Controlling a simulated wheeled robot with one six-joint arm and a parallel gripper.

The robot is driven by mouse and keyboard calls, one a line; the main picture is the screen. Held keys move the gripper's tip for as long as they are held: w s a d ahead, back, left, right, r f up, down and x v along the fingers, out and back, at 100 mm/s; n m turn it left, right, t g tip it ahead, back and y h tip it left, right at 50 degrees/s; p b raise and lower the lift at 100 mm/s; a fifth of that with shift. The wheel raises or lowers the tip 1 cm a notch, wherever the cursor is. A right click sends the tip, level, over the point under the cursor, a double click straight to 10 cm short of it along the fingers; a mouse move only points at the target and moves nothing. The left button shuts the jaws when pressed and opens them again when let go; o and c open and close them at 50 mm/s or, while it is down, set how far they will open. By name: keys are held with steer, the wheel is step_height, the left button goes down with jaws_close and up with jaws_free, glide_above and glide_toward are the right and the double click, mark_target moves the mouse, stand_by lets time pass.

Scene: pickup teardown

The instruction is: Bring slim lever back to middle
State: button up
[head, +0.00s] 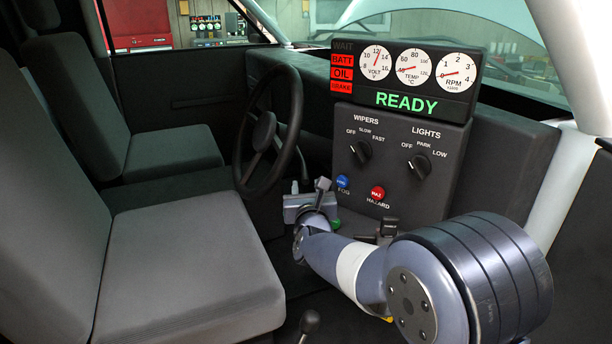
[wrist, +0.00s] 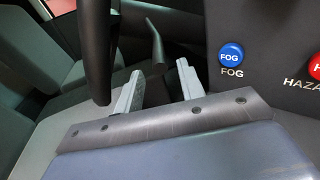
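A slim dark lever (wrist: 154,42) shows in the wrist view beside the steering wheel, tilted, its thicker free end pointing down. In the head view, a thin dark stalk (head: 303,166) at the right of the wheel appears to be the same lever. My gripper (wrist: 157,84) is open, with its two grey fingers apart and nothing visible held between them. The lever's free end lies beyond the gap between the fingertips; I cannot tell whether it touches them. In the head view, my gripper (head: 307,190) is small and partly hidden by my wrist.
The steering wheel (head: 268,130) is close left of my gripper; its rim (wrist: 97,50) crosses the wrist view. The dash panel (head: 402,165) with knobs, the FOG button (wrist: 231,54) and the HAZARD button (head: 377,193) stands right. A grey seat (head: 185,260) lies left.

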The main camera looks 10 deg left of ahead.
mark_target(306, 184)
steer(key=shift+p+x, duration=0.55)
steer(key=shift+x, duration=1.45)
steer(key=shift+c, duration=0.6)
jaws_close()
